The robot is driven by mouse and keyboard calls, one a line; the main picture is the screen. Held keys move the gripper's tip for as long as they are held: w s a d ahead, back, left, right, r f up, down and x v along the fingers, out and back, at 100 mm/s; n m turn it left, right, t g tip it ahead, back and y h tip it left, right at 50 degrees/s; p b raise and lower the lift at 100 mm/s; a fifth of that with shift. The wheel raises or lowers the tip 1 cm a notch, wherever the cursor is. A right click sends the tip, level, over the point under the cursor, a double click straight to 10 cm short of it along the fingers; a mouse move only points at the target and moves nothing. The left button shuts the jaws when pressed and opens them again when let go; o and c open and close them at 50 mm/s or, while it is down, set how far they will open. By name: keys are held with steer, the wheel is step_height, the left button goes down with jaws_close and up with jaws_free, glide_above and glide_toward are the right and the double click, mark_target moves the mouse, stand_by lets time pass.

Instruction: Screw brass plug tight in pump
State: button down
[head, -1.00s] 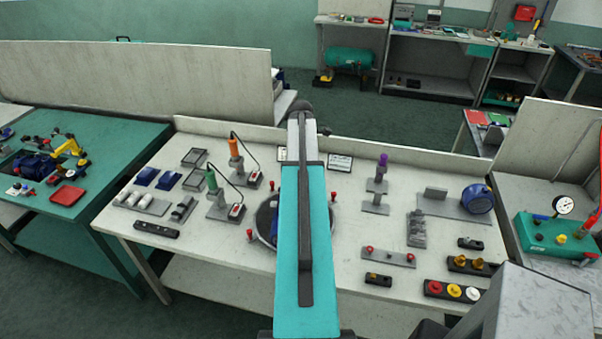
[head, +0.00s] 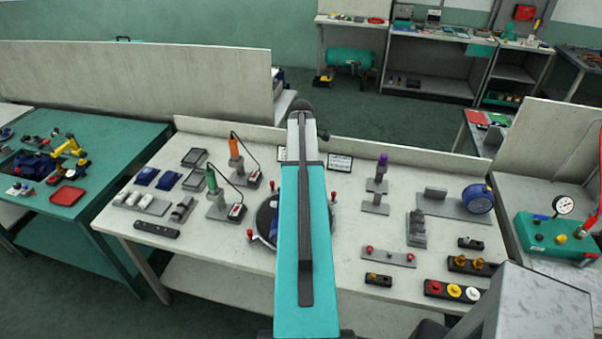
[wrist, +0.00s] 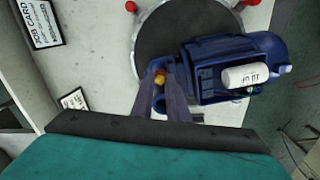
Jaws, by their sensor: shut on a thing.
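The blue pump (wrist: 225,68) lies on a dark round turntable (wrist: 155,40) in the wrist view, with a white labelled cylinder on it. The brass plug (wrist: 160,77) shows as a small yellow spot at the pump's left end, between the fingertips of my gripper (wrist: 161,84). My gripper is shut on the plug. Whether the plug's thread sits in the pump's hole is hidden by the fingers. In the head view my arm covers most of the turntable (head: 262,222) and the pump, and my gripper is hidden.
Red-topped posts stand around the turntable, including one at its left (head: 250,236). Two corded screwdrivers, orange (head: 234,146) and green (head: 211,180), stand to its left. A purple-handled tool (head: 382,162) and a blue round gauge (head: 477,198) stand right. Small racks hold knobs (head: 453,291) at the front right.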

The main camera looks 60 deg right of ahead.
steer(key=shift+m, duration=0.5)
steer(key=shift+m, duration=1.2)
steer(key=c, duration=1.8)
jaws_free()
steer(key=shift+w+n, duration=0.1)
steer(key=shift+n, duration=1.4)
steer(key=shift+n, duration=0.3)
steer(key=shift+n, duration=1.6)
